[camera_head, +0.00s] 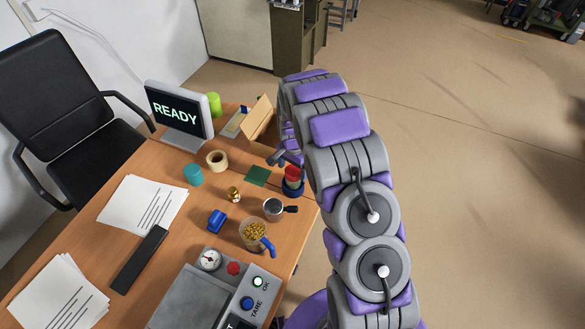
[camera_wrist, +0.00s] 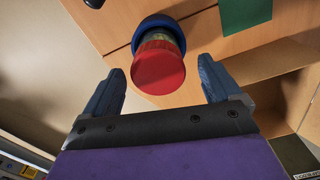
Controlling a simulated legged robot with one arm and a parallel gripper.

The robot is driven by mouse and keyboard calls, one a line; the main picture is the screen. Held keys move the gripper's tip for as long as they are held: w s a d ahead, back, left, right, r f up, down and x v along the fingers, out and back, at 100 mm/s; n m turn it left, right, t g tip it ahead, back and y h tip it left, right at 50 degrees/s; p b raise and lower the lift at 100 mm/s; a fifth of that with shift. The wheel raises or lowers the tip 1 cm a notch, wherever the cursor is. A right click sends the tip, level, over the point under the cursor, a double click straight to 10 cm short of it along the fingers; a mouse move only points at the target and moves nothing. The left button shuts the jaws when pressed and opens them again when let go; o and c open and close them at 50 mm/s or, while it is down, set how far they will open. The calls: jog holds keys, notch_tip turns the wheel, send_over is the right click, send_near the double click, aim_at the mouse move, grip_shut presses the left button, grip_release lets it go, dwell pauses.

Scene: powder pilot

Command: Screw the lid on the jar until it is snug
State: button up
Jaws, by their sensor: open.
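The red lid (camera_head: 291,171) sits on top of the jar at the right edge of the desk; how tightly it sits cannot be told. In the wrist view the lid (camera_wrist: 158,72) faces me, with a strip of the clear, yellowish jar (camera_wrist: 158,38) behind it. The jar stands in a round blue holder (camera_head: 291,190), which also shows in the wrist view (camera_wrist: 150,21). My gripper (camera_head: 282,156) is open and empty beside and above the lid. In the wrist view the two blue fingers of my gripper (camera_wrist: 160,75) are spread either side of the lid, apart from it.
A green square (camera_head: 257,176) lies left of the jar. A metal cup with a dark handle (camera_head: 273,208), a brass weight (camera_head: 234,193) and a jug of yellow pellets (camera_head: 254,231) stand nearer. A tilted wooden board (camera_head: 259,118) stands behind. The monitor (camera_head: 180,112) reads READY.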

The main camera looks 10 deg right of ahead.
aim_at(293, 170)
notch_tip(293, 170, up, 16)
jog(key=p, duration=0.2)
jog(key=s+r+n, duration=0.2)
jog(key=s+r, duration=0.7)
jog(key=s, duration=0.2)
jog(key=s+r+n+g, duration=0.1)
jog(key=s+r+n, duration=0.2)
jog(key=s, duration=1.2)
jog(key=s+r+n, duration=0.3)
jog(key=s+n, duration=0.1)
jog(key=s, duration=1.2)
jog(key=shift+s+n+g, duration=0.15)
jog(key=shift+n+g, duration=0.25)
